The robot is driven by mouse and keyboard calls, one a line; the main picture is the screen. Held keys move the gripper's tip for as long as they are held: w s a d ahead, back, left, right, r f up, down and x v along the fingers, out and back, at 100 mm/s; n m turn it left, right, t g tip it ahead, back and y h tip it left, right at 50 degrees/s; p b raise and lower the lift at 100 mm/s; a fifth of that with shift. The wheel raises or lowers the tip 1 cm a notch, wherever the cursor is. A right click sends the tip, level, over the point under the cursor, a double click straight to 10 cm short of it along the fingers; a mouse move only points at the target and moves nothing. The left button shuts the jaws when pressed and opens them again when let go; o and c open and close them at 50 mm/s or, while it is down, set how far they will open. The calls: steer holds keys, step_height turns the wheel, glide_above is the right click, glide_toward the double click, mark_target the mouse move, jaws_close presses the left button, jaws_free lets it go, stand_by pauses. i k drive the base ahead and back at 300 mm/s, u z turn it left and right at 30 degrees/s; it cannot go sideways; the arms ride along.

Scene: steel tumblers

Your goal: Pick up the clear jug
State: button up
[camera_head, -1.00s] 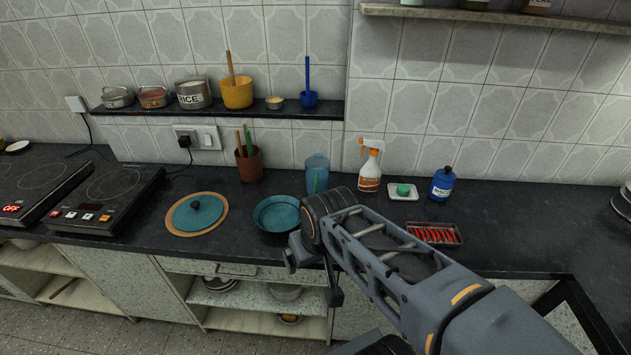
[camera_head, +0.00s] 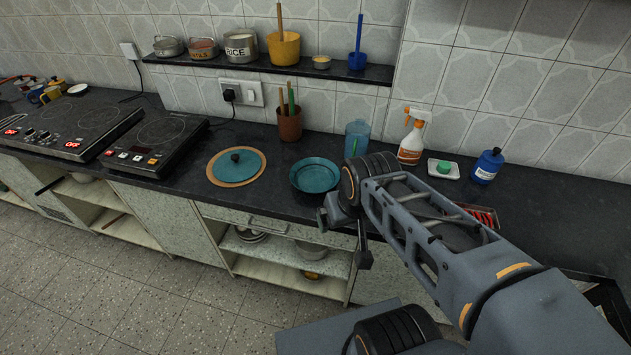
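A translucent bluish vessel (camera_head: 357,135), the only see-through jug-like thing I make out, stands upright on the dark counter near the wall. Its lower part is partly covered by my arm, and any handle or spout is too small to tell. My gripper (camera_head: 344,237) hangs at the end of my arm near the counter's front edge, lower in the picture than the vessel and apart from it. I see nothing held in it. Its fingers are dark and partly hidden by the wrist, so their opening is unclear.
A teal bowl (camera_head: 315,175) sits left of the vessel, and a brown utensil pot (camera_head: 289,124) behind it. A spray bottle (camera_head: 412,138), a small white dish (camera_head: 443,169) and a blue bottle (camera_head: 487,165) stand to the right. A shelf (camera_head: 270,68) runs above.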

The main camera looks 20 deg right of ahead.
mark_target(358, 133)
steer(key=u, duration=0.45)
steer(key=k, duration=0.55)
steer(key=u, duration=1.15)
steer(key=i, duration=1.3)
steer(key=z, duration=0.95)
steer(key=i, duration=0.45)
steer(key=z, duration=0.4)
